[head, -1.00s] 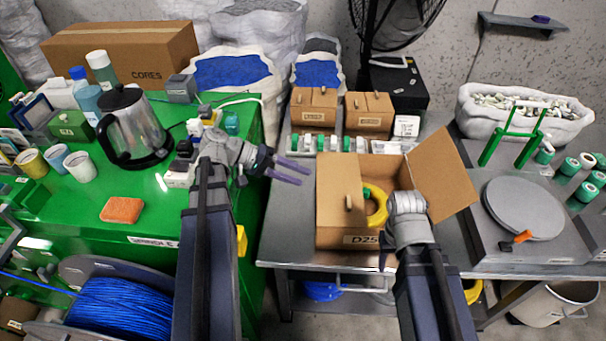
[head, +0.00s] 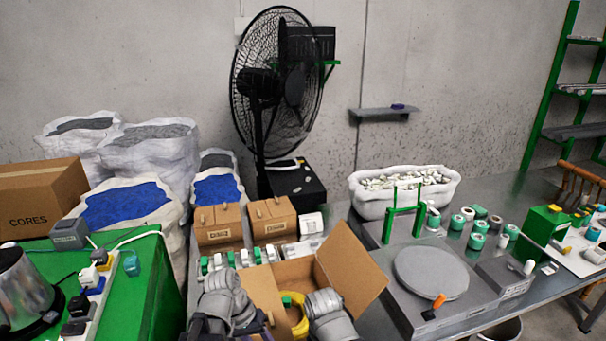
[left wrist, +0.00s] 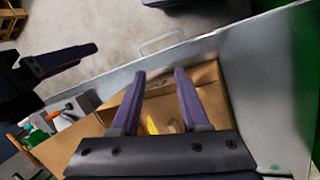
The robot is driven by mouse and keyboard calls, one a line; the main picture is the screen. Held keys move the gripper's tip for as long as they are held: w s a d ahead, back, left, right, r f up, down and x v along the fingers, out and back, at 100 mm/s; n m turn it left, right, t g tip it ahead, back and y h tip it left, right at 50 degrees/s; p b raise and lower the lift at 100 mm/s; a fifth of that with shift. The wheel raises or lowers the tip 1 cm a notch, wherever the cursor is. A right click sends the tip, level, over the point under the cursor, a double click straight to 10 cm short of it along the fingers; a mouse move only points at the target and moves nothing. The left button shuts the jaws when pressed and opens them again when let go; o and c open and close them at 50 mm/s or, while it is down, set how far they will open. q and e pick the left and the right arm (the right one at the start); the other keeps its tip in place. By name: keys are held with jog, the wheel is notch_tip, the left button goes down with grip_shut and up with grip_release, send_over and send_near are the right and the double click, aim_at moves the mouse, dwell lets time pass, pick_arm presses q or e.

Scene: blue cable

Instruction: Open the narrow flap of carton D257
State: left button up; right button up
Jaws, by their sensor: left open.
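Carton D257 (head: 298,272) is an open-topped brown box at the bottom of the head view. Its large right flap (head: 352,268) stands raised and leans outward. A brown panel (head: 259,287) shows at its left, partly behind my left arm; its angle is unclear. A yellow coil (head: 299,318) lies inside. In the left wrist view, my left gripper (left wrist: 160,75) is open, its fingers apart over the carton (left wrist: 211,88); contact is unclear. My right gripper (left wrist: 70,75) shows partly at the left there, beside the carton; its jaw gap is unclear. The carton's label is not readable.
Two small cartons (head: 219,229) (head: 271,219) stand behind, with a row of green and white spools (head: 228,260) between. A grey turntable (head: 430,272) stands to the right. The green table (head: 130,280) is at the left. The metal table edge (left wrist: 195,48) borders the carton.

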pick_arm(q)
jog(key=s+d+m+y, duration=0.1)
jog(key=s+d+y, duration=0.1)
jog(key=y, duration=0.1)
jog(key=shift+s+d+f+m+p, duration=0.2)
jog(key=shift+s+m+p, duration=0.1)
jog(key=shift+m, duration=0.1)
jog(key=y, duration=0.1)
jog(key=d+m+t+y, duration=0.1)
jog(key=shift+s+r+y, duration=0.25)
jog(key=shift+s+y, duration=0.05)
jog(key=shift+s, duration=0.1)
jog(key=shift+c, duration=0.2)
